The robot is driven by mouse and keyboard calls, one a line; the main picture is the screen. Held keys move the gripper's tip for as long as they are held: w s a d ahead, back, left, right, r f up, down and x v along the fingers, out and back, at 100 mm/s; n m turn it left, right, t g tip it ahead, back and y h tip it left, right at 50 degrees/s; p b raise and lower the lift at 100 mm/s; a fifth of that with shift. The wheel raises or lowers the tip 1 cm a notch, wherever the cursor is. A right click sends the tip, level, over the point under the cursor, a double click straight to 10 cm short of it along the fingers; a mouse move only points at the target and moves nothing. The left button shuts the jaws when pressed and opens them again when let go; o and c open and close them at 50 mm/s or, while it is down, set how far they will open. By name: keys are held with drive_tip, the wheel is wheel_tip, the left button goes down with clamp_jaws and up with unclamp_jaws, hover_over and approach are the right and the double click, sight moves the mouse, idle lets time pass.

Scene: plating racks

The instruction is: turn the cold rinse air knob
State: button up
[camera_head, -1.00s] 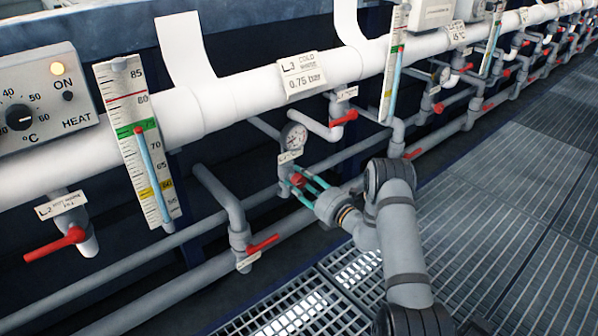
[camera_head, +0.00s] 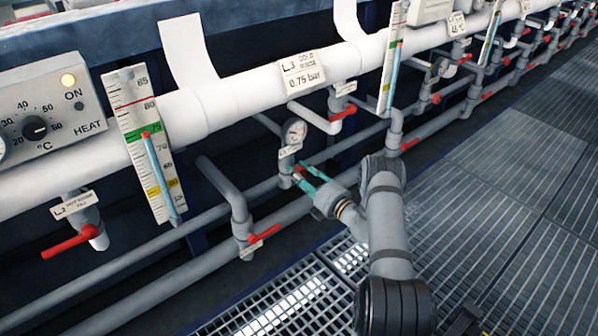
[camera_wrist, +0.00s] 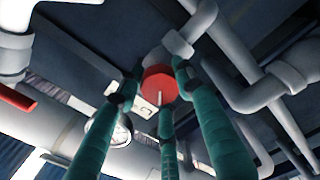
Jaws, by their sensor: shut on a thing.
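The cold rinse air knob is a small red round knob (camera_wrist: 160,84). In the wrist view it sits between the tips of my gripper's teal fingers (camera_wrist: 156,78), with a pale line on its face. In the head view the knob (camera_head: 298,177) shows as a bit of red below the gauge, partly covered by the fingers. My gripper (camera_head: 306,173) is shut on it. A round pressure gauge (camera_head: 294,132) stands just above the knob, and also shows in the wrist view (camera_wrist: 121,131). Its needle is too small to read. A label reading L3 cold rinse 0.75 bar (camera_head: 302,73) hangs on the white pipe.
Red valve levers are close by: one upper right (camera_head: 342,114), one lower left (camera_head: 263,234). Grey pipes (camera_head: 275,212) run behind and beside my gripper. A thermometer board (camera_head: 146,140) stands to the left. Floor grating (camera_head: 480,190) is open at right.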

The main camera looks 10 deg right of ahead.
drive_tip(key=shift+m, duration=0.6)
drive_tip(key=o, duration=1.1)
drive_tip(key=shift+o, duration=0.2)
drive_tip(key=shift+s+d, duration=0.1)
drive_tip(key=v, duration=1.1)
drive_tip(key=shift+s, duration=0.4)
drive_tip(key=x, duration=1.2)
drive_tip(key=shift+w+d, duration=0.1)
drive_tip(key=shift+d, duration=0.05)
